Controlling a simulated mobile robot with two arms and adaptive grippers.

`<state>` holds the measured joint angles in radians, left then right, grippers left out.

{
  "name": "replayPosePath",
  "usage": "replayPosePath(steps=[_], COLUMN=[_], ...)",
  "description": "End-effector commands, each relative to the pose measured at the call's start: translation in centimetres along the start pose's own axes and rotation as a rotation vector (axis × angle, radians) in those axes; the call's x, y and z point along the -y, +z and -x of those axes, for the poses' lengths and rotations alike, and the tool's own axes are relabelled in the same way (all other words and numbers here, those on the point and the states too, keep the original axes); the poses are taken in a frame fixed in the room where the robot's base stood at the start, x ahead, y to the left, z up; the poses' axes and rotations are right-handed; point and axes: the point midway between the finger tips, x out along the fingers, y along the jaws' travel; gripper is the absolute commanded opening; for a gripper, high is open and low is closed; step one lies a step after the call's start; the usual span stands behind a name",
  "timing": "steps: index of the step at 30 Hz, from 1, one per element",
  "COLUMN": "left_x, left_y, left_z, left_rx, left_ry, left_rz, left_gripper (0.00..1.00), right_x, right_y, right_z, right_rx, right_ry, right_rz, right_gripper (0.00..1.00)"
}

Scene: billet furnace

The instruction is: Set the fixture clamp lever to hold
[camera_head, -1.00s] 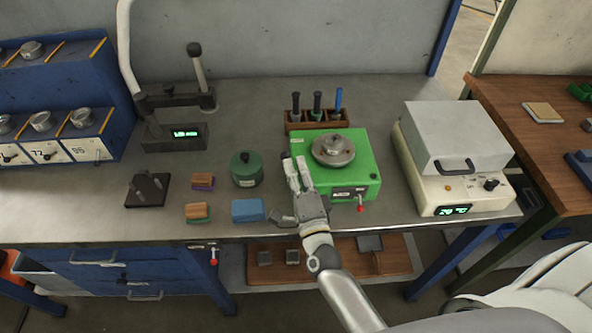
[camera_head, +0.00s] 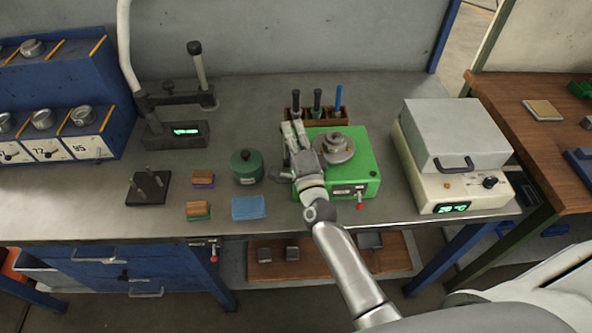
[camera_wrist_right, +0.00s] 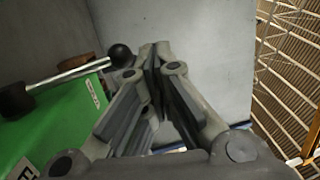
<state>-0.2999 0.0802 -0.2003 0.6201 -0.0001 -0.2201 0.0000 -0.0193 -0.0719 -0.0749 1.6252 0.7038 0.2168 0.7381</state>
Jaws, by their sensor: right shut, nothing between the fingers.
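The green fixture (camera_head: 355,178) stands on the grey bench with a round metal disc (camera_head: 335,148) on top. In the right wrist view, a lever (camera_wrist_right: 75,73) with a metal rod and a black ball knob (camera_wrist_right: 120,55) reaches over the green top from a dark pivot (camera_wrist_right: 14,101). My right gripper (camera_head: 292,126) is over the fixture's left side and hides the lever in the head view. Its fingers (camera_wrist_right: 155,52) are shut and empty, with the knob just left of their tips; contact cannot be told. My left gripper is out of view.
A tool rack (camera_head: 305,118) stands behind the fixture, and a green canister (camera_head: 246,168) stands to its left. A blue block (camera_head: 249,208) lies near the front edge. A white heater box (camera_head: 455,165) is on the right. The bench middle-left is partly free.

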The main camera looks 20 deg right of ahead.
Motion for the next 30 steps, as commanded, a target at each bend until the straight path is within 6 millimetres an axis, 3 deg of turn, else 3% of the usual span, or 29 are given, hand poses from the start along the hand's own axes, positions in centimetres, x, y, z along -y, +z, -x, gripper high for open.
replayPosePath(steps=[12,30], left_x=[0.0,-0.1], left_y=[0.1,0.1], left_z=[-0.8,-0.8], left_rx=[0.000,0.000], left_ry=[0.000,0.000], left_rz=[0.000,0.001], left_gripper=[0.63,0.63], right_x=[-0.7,-0.7], right_y=[-0.4,-0.4], right_z=[-1.7,-1.9], right_rx=[0.000,0.000], right_ry=[-0.001,0.000], right_rz=[0.001,0.001], right_gripper=[0.00,0.00])
